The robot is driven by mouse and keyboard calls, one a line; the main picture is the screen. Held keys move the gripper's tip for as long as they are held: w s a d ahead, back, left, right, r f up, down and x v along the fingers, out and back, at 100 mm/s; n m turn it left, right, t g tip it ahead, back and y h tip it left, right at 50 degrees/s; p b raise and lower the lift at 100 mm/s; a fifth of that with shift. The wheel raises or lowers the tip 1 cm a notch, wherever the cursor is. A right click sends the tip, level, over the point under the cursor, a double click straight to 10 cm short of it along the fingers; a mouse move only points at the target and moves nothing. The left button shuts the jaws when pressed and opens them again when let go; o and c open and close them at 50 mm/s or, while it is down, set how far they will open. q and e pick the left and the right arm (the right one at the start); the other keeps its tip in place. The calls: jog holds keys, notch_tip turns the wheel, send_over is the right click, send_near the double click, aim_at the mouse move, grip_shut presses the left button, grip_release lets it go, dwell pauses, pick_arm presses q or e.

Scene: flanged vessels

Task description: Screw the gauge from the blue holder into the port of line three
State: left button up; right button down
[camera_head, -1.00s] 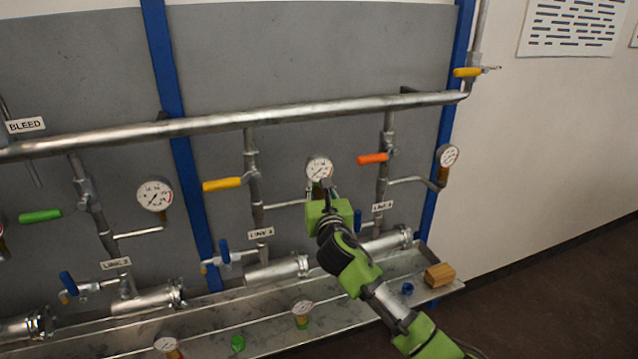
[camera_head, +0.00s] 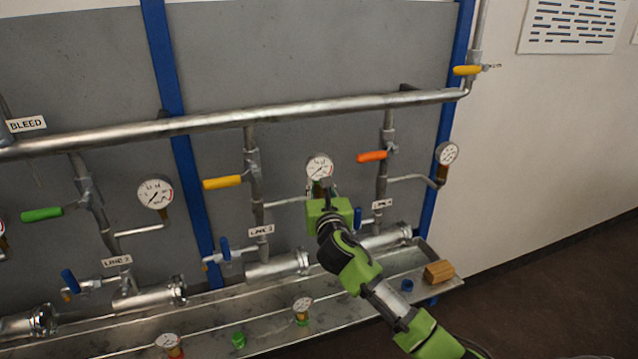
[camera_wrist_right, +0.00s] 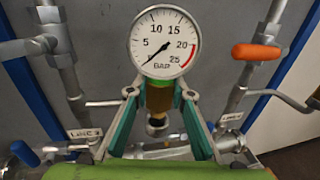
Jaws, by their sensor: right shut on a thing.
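The gauge has a white round dial (camera_head: 320,166) and a brass stem. My right gripper (camera_head: 326,186) is shut on the stem and holds the gauge upright, dial facing me. In the right wrist view the dial (camera_wrist_right: 163,42) stands above both fingertips (camera_wrist_right: 159,95). The line three label (camera_head: 262,231) hangs left of the gripper. Line three's thin side pipe (camera_head: 285,203) runs right towards the gauge. Its end is hidden behind the gripper, so I cannot tell whether stem and port touch. The blue holder (camera_head: 407,286) is on the shelf and looks empty. My left gripper is out of view.
An orange-handled valve (camera_head: 372,156) is close right of the gauge, a yellow-handled one (camera_head: 222,182) to the left. Another gauge (camera_head: 447,154) is mounted further right. The shelf (camera_head: 350,308) carries a wooden block (camera_head: 438,273), a green holder (camera_head: 238,340) and two standing gauges.

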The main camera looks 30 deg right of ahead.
jog(key=shift+r+p, duration=0.15)
jog(key=shift+p, duration=0.15)
jog(key=shift+f, duration=0.35)
dwell(0.5)
jog(key=shift+f+b, duration=0.65)
jog(key=shift+f, duration=0.1)
jog(key=shift+w+a+m+g+h, duration=0.15)
jog(key=shift+m+g+h, duration=0.3)
jog(key=shift+h, duration=0.25)
jog(key=m+g+h, duration=0.3)
jog(key=m+h, duration=0.1)
jog(key=shift+r+g+h, duration=0.1)
jog(key=shift+g+h, duration=0.2)
jog(key=shift+g, duration=0.05)
jog(key=m+g+h, duration=0.3)
jog(key=g, duration=0.2)
jog(key=shift+m, duration=0.35)
